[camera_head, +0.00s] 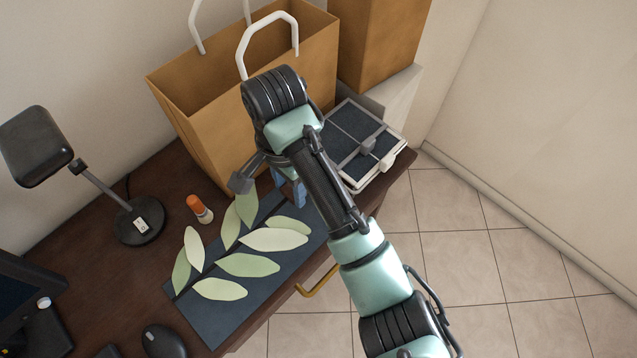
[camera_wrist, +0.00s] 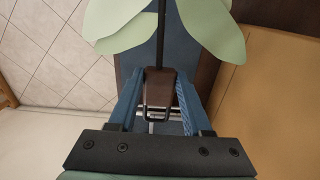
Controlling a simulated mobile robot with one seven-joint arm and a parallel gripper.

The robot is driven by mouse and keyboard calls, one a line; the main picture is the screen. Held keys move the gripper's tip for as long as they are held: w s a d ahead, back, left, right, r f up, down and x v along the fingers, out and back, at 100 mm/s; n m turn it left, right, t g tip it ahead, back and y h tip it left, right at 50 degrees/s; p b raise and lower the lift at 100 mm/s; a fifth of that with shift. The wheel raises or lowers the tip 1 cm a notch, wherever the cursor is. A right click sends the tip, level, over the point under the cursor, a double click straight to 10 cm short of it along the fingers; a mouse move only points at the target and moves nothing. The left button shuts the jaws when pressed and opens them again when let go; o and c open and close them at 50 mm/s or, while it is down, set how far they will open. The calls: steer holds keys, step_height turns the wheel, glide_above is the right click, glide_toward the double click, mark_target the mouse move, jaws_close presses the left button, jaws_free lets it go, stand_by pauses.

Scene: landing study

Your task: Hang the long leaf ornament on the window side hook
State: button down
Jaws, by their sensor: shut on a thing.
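The long leaf ornament (camera_head: 274,240) has pale green leaves along a thin dark stem. It lies over a dark blue mat (camera_head: 216,318) on the desk; I cannot tell whether it touches the mat. My gripper (camera_head: 290,188) is at the ornament's far end, partly hidden by my arm. In the wrist view, the blue fingers of my gripper (camera_wrist: 158,84) are shut on the ornament's brown end block (camera_wrist: 159,88), which has a dark wire loop. The leaves (camera_wrist: 208,25) spread beyond the fingertips. The window side hook is not in view.
A large brown paper bag (camera_head: 215,95) with white handles stands close behind my gripper. A framed dark panel (camera_head: 350,130) lies to its right. An orange-capped bottle (camera_head: 200,209), a lamp (camera_head: 138,220) and a mouse (camera_head: 163,341) stand left. Tiled floor (camera_head: 470,260) is clear at right.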

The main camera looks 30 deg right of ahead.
step_height(320, 180, down, 8)
steer(key=shift+r+b, duration=0.2)
steer(key=shift+b, duration=0.9)
steer(key=shift+f+p, duration=0.4)
steer(key=shift+p, duration=0.05)
steer(key=shift+f, duration=0.55)
steer(key=shift+f, duration=0.2)
steer(key=shift+c, duration=1.7)
jaws_free()
steer(key=shift+f+b, duration=0.1)
steer(key=shift+b, duration=0.2)
